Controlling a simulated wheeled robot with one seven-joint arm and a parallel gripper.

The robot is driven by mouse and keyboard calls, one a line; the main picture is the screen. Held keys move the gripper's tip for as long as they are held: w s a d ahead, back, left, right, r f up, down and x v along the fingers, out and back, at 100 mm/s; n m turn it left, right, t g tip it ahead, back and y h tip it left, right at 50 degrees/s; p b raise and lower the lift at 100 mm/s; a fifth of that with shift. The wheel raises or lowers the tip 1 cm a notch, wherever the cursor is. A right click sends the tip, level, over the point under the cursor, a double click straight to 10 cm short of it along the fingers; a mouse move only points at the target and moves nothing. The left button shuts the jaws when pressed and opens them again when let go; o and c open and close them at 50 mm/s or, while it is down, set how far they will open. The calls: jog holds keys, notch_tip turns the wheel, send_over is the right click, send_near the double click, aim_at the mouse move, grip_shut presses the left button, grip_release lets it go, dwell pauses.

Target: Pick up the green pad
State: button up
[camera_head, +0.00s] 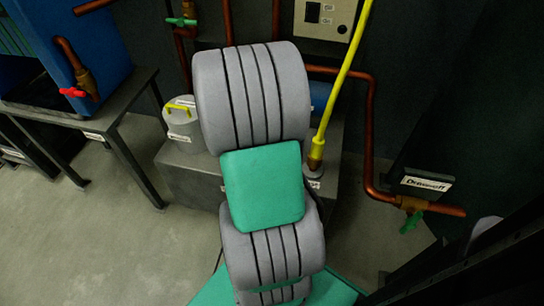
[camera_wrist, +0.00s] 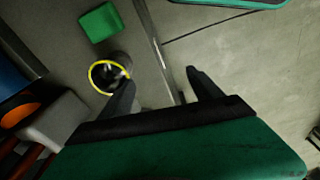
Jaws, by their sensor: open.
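The green pad (camera_wrist: 101,22) shows in the wrist view as a flat, bright green, roughly square piece at the upper left, apparently lying on the grey floor. My gripper (camera_wrist: 160,78) shows in the wrist view with its two dark fingers spread wide and nothing between them. The pad is ahead of the fingers and to their left, well apart from them. In the head view I cannot make out the pad or my gripper; my own arm covers the middle of that view.
A yellow-rimmed container (camera_wrist: 109,76) stands between the pad and my left finger in the wrist view. A metal bar (camera_wrist: 156,45) runs beside them. In the head view, a table (camera_head: 77,119) stands left, and copper pipes (camera_head: 371,130) and a "Drawoff" sign (camera_head: 427,183) are right. Floor at lower left is clear.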

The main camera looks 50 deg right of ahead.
jog(key=o, duration=0.5)
jog(key=shift+n, duration=0.7)
jog(key=s+d+f, duration=0.2)
jog(key=d, duration=0.2)
jog(key=s+d+f+p, duration=0.1)
jog(key=s+d, duration=0.2)
jog(key=d, duration=0.1)
jog(key=s+d+f, duration=0.2)
jog(key=d, duration=0.2)
jog(key=shift+s+d+f+p, duration=0.2)
jog(key=shift+d+f+p, duration=0.1)
jog(key=shift+d+f, duration=0.1)
jog(key=shift+c, duration=0.2)
jog(key=shift+o, duration=0.3)
jog(key=f+b, duration=0.1)
jog(key=f, duration=0.4)
jog(key=w+f+b, duration=0.1)
jog(key=f, duration=0.2)
jog(key=shift+w+d+b, duration=0.1)
jog(key=shift+b, duration=0.25)
jog(key=shift+r, duration=0.2)
jog(key=c, duration=1.5)
